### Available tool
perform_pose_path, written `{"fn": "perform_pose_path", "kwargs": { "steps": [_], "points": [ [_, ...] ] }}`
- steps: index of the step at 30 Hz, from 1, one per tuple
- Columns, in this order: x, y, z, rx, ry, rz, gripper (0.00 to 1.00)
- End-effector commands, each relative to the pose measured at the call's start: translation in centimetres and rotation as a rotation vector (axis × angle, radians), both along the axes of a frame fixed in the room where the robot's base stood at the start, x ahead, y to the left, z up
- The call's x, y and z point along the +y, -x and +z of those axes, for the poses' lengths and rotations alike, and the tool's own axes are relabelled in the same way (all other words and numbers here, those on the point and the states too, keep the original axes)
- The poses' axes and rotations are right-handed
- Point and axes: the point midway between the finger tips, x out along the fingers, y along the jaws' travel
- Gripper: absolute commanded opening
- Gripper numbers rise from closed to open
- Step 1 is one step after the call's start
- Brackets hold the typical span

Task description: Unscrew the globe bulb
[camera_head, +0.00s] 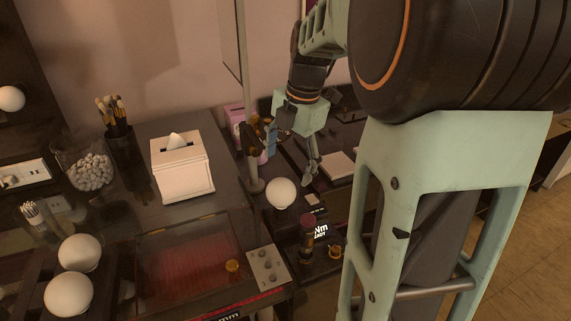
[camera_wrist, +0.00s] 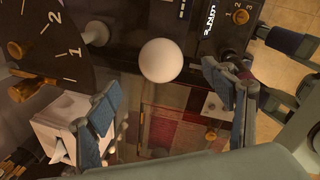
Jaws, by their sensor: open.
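A round white globe bulb (camera_head: 281,192) shows near the middle of the head view, just below and left of my gripper (camera_head: 311,172). Its socket is hidden. A white globe (camera_wrist: 161,60), which looks like the same bulb, shows in the wrist view. My gripper (camera_wrist: 163,98) is open there, with one finger on each side of the picture and nothing between them. The globe lies above the line between the fingertips and appears apart from both. More white globes stand at the lower left (camera_head: 80,252), (camera_head: 68,295) and at the left edge (camera_head: 11,98).
A white tissue box (camera_head: 182,167), a brush holder (camera_head: 122,150) and a jar of pebbles (camera_head: 90,170) stand at the left. A thin upright post (camera_head: 243,80) rises close to the bulb. A dark red bottle (camera_head: 307,235) and a small knobbed panel (camera_head: 268,266) are in front.

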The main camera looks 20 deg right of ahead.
Motion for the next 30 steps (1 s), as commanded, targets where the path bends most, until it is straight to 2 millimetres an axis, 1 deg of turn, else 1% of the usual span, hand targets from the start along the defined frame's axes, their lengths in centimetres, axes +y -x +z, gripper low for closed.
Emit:
{"fn": "perform_pose_path", "kwargs": {
  "steps": [5, 12, 18, 24, 30],
  "points": [
    [0.2, -0.3, -2.2, 0.004, -0.002, 0.001, 0.75],
    [0.6, -1.1, -6.6, 0.004, -0.001, 0.002, 0.75],
    [0.8, -1.6, -9.2, 0.003, -0.002, 0.002, 0.75],
    [0.8, -1.8, -10.3, 0.001, -0.001, 0.0, 0.75],
    [0.8, -1.9, -10.3, 0.001, 0.0, 0.0, 0.75]
  ]
}}
